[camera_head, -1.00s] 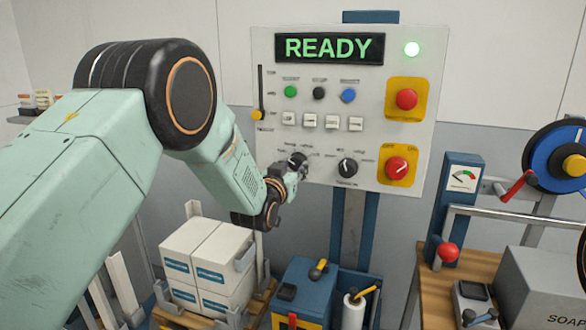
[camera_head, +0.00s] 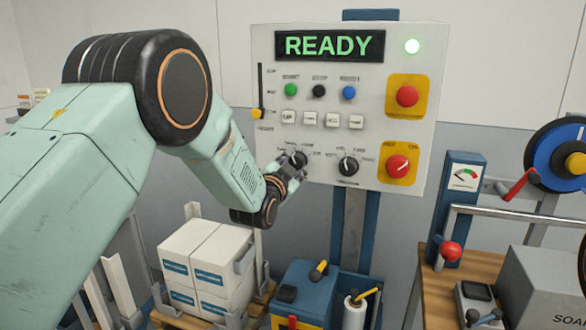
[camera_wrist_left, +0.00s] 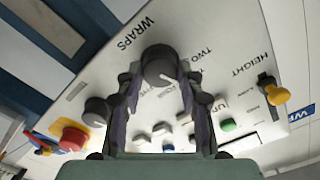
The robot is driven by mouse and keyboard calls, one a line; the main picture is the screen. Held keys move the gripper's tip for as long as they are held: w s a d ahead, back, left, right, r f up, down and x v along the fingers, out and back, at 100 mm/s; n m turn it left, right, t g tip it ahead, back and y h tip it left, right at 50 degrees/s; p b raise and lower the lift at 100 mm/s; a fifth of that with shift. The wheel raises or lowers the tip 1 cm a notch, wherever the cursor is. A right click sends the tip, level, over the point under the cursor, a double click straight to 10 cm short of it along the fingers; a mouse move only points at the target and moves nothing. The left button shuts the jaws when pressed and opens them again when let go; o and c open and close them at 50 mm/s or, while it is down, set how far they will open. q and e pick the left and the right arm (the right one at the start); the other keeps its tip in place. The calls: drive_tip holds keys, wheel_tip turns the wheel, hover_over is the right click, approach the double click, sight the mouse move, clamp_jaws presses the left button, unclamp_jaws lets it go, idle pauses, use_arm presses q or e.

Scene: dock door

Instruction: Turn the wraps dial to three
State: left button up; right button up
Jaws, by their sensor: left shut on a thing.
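The wraps dial (camera_head: 299,159) is a dark round knob at the lower left of the white control panel (camera_head: 262,150). In the left wrist view the dial (camera_wrist_left: 158,63) sits between my two fingers, below the printed word WRAPS. A white mark on it points to the lower right of that picture; the word TWO is printed to its right, and other labels are partly hidden or too small to read. My left gripper (camera_head: 287,164) reaches it from the lower left and is shut on it (camera_wrist_left: 159,78). My right gripper is not in view.
A second dark dial (camera_head: 348,166) is right of the wraps dial, then a red rotary switch (camera_head: 397,167) on yellow. A slider (camera_head: 257,113) runs along the panel's left edge. White cartons (camera_head: 208,268) and a blue cabinet (camera_head: 305,290) stand below. The display (camera_head: 329,46) reads READY.

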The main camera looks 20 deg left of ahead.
use_arm(q)
drive_tip(key=shift+r, duration=0.1)
idle(0.5)
drive_tip(key=o, duration=1.2)
drive_tip(key=shift+w, duration=0.1)
drive_tip(key=s, duration=1.2)
drive_tip(key=shift+s+a, duration=0.1)
drive_tip(key=shift+a, duration=0.1)
